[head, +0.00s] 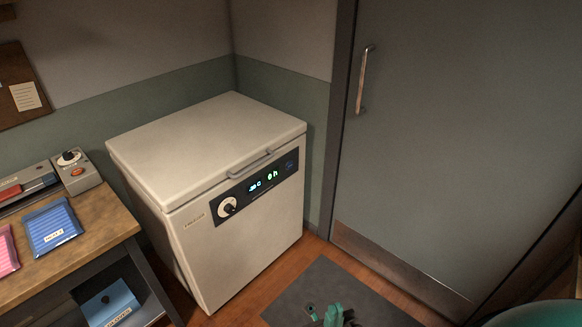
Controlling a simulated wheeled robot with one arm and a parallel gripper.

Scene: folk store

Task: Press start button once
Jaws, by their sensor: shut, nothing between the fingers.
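A small grey control box (77,174) stands on the wooden bench at the left. It has a black knob (68,157) on a white dial and a small orange-red button (78,172). A white chest freezer (200,240) has a dark front panel with a white dial (228,207) and lit blue and green readouts. I cannot read a start label on either. My gripper (333,314), teal, shows at the bottom edge, partly cut off. It is shut and empty, over the dark mat and well apart from the box and freezer.
The wooden bench (100,222) holds blue and pink packets and a grey device (25,187) beside the box. A blue box (110,302) sits below. A grey door (450,130) is at the right. A dark mat (285,290) lies on the open floor.

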